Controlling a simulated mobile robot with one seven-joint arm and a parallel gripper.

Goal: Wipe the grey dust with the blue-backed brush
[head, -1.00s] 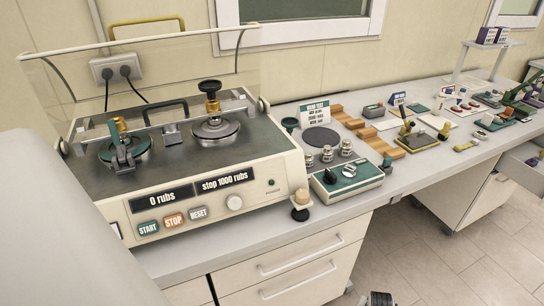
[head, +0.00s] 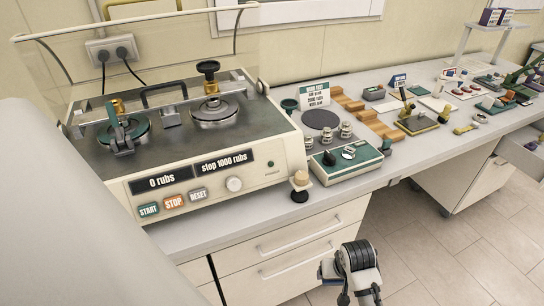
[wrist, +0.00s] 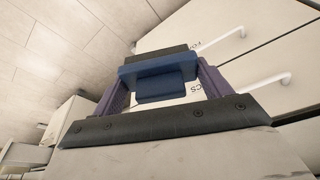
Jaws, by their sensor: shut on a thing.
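The blue-backed brush (wrist: 158,82) is between the purple fingers of my gripper (wrist: 160,72) in the wrist view. My gripper is shut on it, with a dark strip along the brush's far edge. I cannot make out the grey dust in either view. The rubbing machine (head: 216,160) stands at the left of the bench, with two round heads on its dark top and a display reading 0 rubs.
A clear shield (head: 150,50) stands behind the machine. A green-topped control box (head: 345,172), a knob on a black foot (head: 300,187), wooden blocks (head: 381,124) and small trays fill the bench (head: 455,150) to the right. White drawers (head: 290,235) are below. Floor is free at the right.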

